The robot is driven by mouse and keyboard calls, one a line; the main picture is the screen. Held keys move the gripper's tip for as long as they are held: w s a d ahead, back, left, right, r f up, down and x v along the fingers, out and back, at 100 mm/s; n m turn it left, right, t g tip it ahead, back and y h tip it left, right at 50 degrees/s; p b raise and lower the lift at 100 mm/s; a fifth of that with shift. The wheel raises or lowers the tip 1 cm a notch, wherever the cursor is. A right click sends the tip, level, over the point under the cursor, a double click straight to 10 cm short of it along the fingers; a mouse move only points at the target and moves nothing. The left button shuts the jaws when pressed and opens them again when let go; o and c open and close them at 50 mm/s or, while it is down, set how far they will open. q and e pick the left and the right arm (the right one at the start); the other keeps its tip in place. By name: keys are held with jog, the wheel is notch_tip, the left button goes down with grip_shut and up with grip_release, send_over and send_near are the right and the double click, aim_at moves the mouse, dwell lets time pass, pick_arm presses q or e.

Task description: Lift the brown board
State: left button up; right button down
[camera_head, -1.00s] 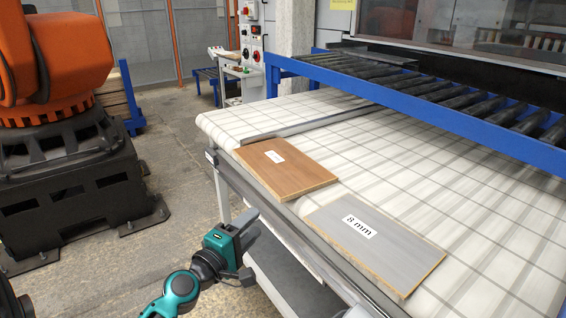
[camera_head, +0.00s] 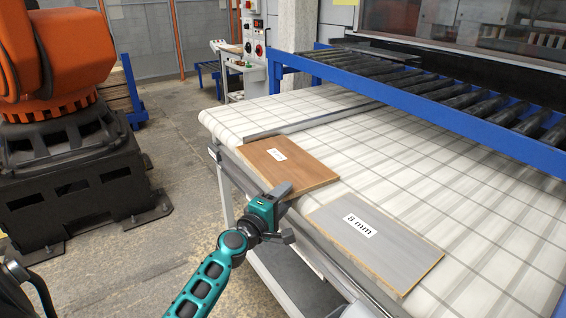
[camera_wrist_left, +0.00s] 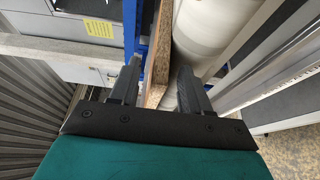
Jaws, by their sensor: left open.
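The brown board (camera_head: 305,171) with a white label lies flat at the left edge of the conveyor table, overhanging slightly. My left gripper (camera_head: 285,212) is at the table's near edge, by the board's near corner, its upper finger close to the board's edge. In the left wrist view, the left gripper (camera_wrist_left: 158,78) is open, with a board's raw chipboard edge (camera_wrist_left: 160,50) running between the two fingers. I cannot tell whether either finger touches it. My right gripper is not in view.
A grey board (camera_head: 385,250) marked "8 mm" lies right of the brown one. The white conveyor belt (camera_head: 430,160) is clear behind them. A blue-framed roller conveyor (camera_head: 430,95) stands beyond. An orange robot (camera_head: 65,50) stands at the left on a black base.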

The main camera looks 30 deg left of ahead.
pick_arm(q)
jog(key=shift+c, duration=0.5)
grip_shut()
jog(key=shift+r, duration=0.15)
jog(key=shift+r, duration=0.1)
